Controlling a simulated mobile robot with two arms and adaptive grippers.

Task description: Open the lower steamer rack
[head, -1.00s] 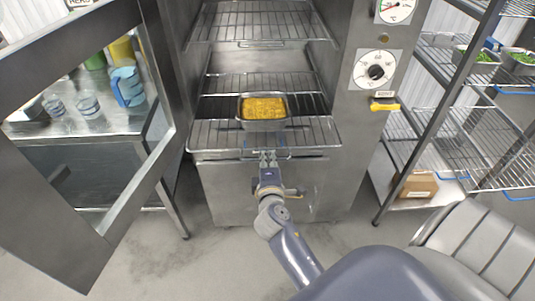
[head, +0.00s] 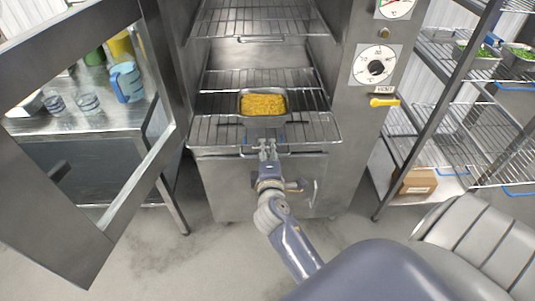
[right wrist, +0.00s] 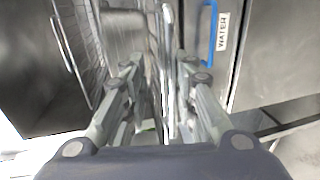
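The steamer cabinet stands open in the head view, with several wire racks inside. The lower steamer rack (head: 215,131) lies at the bottom of the opening and carries a metal pan of yellow food (head: 264,104). My right gripper (head: 267,145) is at the middle of this rack's front edge, pointing into the cabinet. In the right wrist view the fingers (right wrist: 160,68) stand apart, with a thin metal bar (right wrist: 168,75) between them. I cannot tell whether either finger touches it. My left gripper is not in view.
The steamer's glazed door (head: 172,150) stands open on the left, before a table with a blue jug (head: 127,82). A dial (head: 375,66) and yellow lever (head: 384,102) are on the right panel. Wire shelving (head: 440,130) stands at the right. The floor in front is clear.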

